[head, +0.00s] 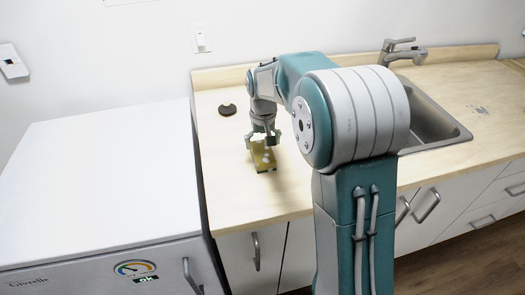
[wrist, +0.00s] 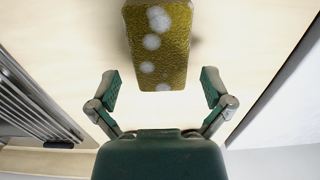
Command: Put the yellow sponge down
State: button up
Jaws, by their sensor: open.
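The yellow sponge (head: 263,156) rests on the wooden counter (head: 235,195), below and just in front of my gripper (head: 263,140). In the wrist view the sponge (wrist: 157,45) is a yellow-brown block with several pale round spots, at the top middle of the picture. My gripper (wrist: 158,90) is open, with its two fingers spread wide to either side. Both fingers are apart from the sponge in the wrist view.
A sink (head: 433,118) with a faucet (head: 401,52) is set in the counter at right. A dark round object (head: 227,110) lies at the back left. A white appliance (head: 100,180) stands left of the counter. The counter's front left is clear.

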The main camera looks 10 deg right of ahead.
notch_tip(320, 180, up, 8)
jog(key=r, duration=0.1)
jog(key=s+r+t, duration=0.1)
jog(key=s+r, duration=0.2)
jog(key=s, duration=0.4)
jog(key=s+r+t, duration=0.2)
jog(key=s+r, duration=0.1)
jog(key=s, duration=0.3)
jog(key=s+f+t, duration=0.3)
jog(key=s, duration=1.2)
jog(key=g, duration=0.2)
send_near(263, 152)
jog(key=shift+s+d+f, duration=0.1)
jog(key=shift+s+d, duration=0.05)
jog(key=shift+s, duration=0.05)
jog(key=shift+w+f, duration=0.4)
jog(key=shift+f, duration=0.05)
jog(key=shift+t, duration=0.3)
jog(key=x, duration=1)
jog(key=shift+s+f, duration=0.1)
jog(key=shift+f, duration=0.05)
jog(key=shift+f, duration=0.25)
jog(key=shift+c, duration=0.3)
